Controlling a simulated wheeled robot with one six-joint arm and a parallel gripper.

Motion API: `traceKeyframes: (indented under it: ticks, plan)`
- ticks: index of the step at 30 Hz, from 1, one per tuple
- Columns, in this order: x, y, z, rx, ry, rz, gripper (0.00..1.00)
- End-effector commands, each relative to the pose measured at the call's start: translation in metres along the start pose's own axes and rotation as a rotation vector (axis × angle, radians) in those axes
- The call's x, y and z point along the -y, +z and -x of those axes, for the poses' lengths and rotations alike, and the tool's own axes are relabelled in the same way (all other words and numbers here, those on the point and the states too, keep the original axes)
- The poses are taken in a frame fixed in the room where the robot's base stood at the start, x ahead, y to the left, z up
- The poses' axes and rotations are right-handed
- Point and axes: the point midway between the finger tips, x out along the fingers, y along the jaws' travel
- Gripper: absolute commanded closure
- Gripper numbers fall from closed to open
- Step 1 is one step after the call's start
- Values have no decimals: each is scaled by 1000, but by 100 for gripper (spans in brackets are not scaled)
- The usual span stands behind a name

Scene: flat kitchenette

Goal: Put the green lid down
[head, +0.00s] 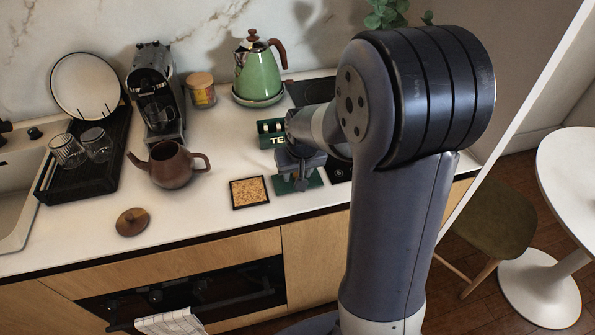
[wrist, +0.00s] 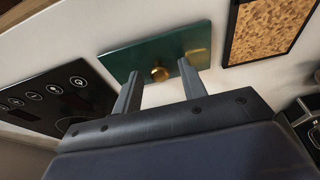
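The green lid (head: 312,182) is a flat rectangular plate on the counter, partly hidden under my gripper in the head view. In the wrist view the lid (wrist: 135,58) shows its round brass knob (wrist: 160,74). My gripper (wrist: 159,70) is over the lid, with its two fingers apart. The knob appears between the fingertips with gaps at both sides, so nothing is clamped.
A cork mat (head: 249,192) with a dark frame lies left of the lid. The black hob (wrist: 60,100) is close on the other side.

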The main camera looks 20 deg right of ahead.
Motion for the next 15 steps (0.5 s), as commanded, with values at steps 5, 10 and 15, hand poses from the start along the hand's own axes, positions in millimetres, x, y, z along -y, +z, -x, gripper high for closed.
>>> traceKeyframes:
  ticks: [5, 10, 15]
  plan:
    - [0, 0, 0, 0, 0, 0, 60]
    - [0, -2, 6, -1, 0, 0, 60]
    - [0, -2, 29, -6, 0, 0, 60]
